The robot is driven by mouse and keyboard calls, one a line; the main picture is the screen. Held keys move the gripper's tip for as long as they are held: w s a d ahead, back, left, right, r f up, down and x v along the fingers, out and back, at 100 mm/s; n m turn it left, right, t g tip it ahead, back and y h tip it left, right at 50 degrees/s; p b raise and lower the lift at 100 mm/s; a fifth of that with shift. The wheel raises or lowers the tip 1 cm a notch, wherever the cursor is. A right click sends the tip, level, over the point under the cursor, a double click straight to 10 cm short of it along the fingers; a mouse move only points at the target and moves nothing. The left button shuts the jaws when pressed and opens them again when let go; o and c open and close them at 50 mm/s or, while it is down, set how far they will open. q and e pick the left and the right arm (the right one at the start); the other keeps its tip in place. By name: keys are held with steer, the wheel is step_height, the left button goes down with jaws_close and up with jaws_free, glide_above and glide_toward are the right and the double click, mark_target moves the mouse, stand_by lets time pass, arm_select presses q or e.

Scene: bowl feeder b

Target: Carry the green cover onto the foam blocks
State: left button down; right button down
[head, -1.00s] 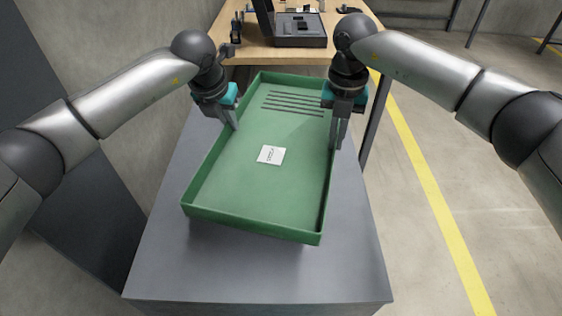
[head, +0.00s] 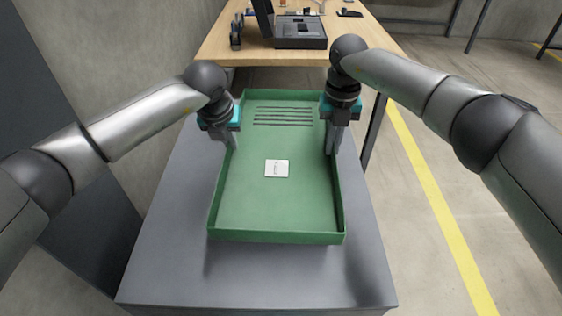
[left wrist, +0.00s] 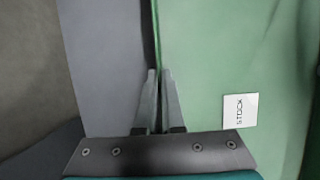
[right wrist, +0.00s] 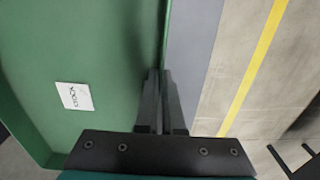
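The green cover (head: 280,209) is a shallow, open-topped tray shape with slots at its far end and a white label (head: 277,168). It is held above a grey surface, with a shadow below its near edge. My left gripper (head: 231,148) is shut on its left wall, and the left wrist view shows that wall between the fingers (left wrist: 159,75). My right gripper (head: 332,147) is shut on its right wall, which also runs between the fingers in the right wrist view (right wrist: 160,75). No foam blocks are visible; the cover hides what is under it.
The grey top (head: 250,285) has bare room in front of the cover. A wooden table (head: 225,50) with a dark open case (head: 298,40) and small items stands beyond. A wall is at the left; open floor with a yellow line (head: 435,200) is at the right.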

mark_target(231, 155)
arm_select(q)
steer(key=shift+f, duration=0.45)
arm_select(e)
steer(key=shift+w+f, duration=0.4)
steer(key=shift+f, duration=0.05)
arm_select(q)
steer(key=shift+f, duration=0.25)
arm_select(e)
steer(key=shift+f, duration=0.25)
